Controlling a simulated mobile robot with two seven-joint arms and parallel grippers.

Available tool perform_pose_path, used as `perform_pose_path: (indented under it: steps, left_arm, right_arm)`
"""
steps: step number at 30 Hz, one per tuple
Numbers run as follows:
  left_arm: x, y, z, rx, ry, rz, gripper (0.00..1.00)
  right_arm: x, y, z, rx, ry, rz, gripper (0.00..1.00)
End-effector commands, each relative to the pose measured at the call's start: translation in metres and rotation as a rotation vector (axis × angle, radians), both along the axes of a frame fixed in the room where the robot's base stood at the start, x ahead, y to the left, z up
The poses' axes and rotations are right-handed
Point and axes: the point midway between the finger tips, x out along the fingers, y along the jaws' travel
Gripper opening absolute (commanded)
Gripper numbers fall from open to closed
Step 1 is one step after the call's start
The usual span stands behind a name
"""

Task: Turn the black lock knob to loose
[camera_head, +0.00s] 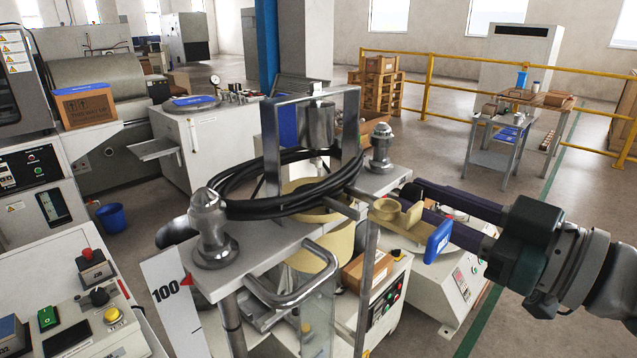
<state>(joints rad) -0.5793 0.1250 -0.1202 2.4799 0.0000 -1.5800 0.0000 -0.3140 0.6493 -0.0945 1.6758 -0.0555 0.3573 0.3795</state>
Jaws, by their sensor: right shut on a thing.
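My right gripper (416,204) comes in from the right, its dark fingers closed at the right end of the metal frame's crossbar. A small black piece (408,191), which looks like the lock knob, sits at the fingertips. The fingers largely hide it, so its turn position cannot be told. My left gripper is not in view.
The test frame's metal top plate (275,240) carries two bolt-like posts (210,225) and a coil of black hose (262,205). A control panel (85,315) is lower left. Open floor lies behind, at right.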

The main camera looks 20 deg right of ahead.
Motion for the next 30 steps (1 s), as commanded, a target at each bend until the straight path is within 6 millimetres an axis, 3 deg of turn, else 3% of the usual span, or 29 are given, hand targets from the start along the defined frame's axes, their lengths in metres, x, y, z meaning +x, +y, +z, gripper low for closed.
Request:
perform_pose_path:
  steps: [30]
  left_arm:
    - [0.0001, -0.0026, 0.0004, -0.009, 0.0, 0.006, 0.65]
  right_arm:
    - [0.0, -0.0001, -0.0019, -0.852, -0.353, -0.001, 0.0]
